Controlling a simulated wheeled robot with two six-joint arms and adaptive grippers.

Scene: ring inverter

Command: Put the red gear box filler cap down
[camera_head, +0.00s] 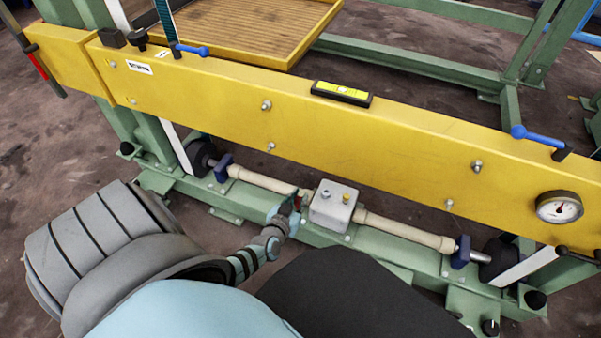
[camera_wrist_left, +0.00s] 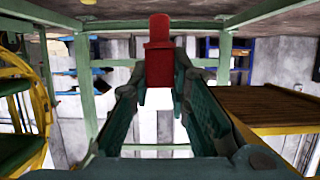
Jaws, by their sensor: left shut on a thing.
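The red gear box filler cap (camera_wrist_left: 159,62) stands out between the fingertips of my left gripper (camera_wrist_left: 160,92) in the left wrist view. The gripper is shut on it. In the head view my left gripper (camera_head: 288,207) is just left of the light grey gear box (camera_head: 333,206), and only a small bit of red shows at its tips. I cannot tell whether the cap touches the box. The gear box has a small brass-coloured fitting and a darker one on top. My right gripper is not in view.
A long yellow beam (camera_head: 400,135) runs just behind the gear box, with a level (camera_head: 341,94), a dial gauge (camera_head: 558,208) and blue-handled levers on it. Cream shaft tubes (camera_head: 405,230) flank the box along the green frame. A yellow-rimmed slatted tray (camera_head: 290,58) lies behind the beam.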

